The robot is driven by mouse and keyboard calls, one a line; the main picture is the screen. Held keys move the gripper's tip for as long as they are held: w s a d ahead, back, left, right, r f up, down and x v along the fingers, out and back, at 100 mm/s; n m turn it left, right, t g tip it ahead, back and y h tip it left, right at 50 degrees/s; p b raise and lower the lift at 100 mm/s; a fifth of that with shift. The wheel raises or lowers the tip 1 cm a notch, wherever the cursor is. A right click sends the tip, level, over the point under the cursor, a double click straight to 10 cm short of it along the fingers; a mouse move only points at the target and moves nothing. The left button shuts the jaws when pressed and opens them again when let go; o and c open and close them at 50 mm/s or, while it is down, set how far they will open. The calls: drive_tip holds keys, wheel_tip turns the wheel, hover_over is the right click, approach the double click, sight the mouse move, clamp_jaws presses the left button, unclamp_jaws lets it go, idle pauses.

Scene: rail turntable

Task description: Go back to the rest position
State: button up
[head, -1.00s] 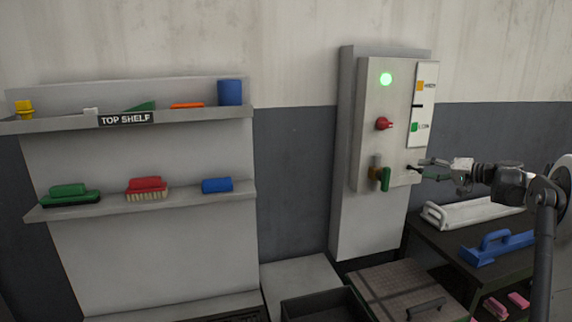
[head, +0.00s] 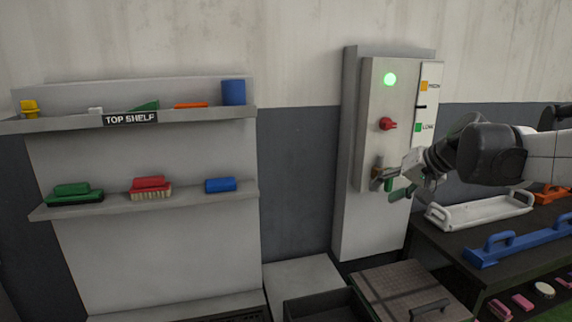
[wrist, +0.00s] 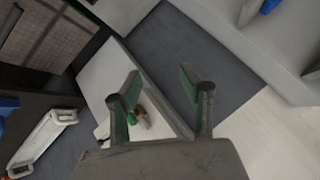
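My gripper (head: 387,186) is in front of the lower part of the grey control panel (head: 385,115) in the head view. In the wrist view its two green-padded fingers (wrist: 160,85) stand apart with nothing held between them. The panel has a lit green lamp (head: 390,79), a red knob (head: 387,124) and a brass fitting (head: 377,167) low down. The green handle by that fitting is partly hidden by my gripper, and I cannot tell whether they touch.
A dark table at the right holds a white tray (head: 480,213) and a blue handled tool (head: 515,247). Wall shelves (head: 150,207) with brushes and a blue cup (head: 233,92) stand at the left. A dark open bin (head: 320,305) is below the panel.

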drive_tip(key=s+a+f+h, duration=0.1)
drive_tip(key=s+f, duration=0.3)
drive_tip(key=s, duration=0.5)
drive_tip(key=s+a+f+n+h, duration=0.1)
drive_tip(key=s+f, duration=0.3)
drive_tip(key=s, duration=0.6)
drive_tip(key=s+a+f+n+h, duration=0.1)
drive_tip(key=s+a+f+h, duration=0.1)
drive_tip(key=s, duration=0.8)
wheel_tip(320, 180, down, 2)
drive_tip(key=shift+s+a+f+h, duration=0.15)
drive_tip(key=shift+a+f+h, duration=0.1)
drive_tip(key=shift+h, duration=0.35)
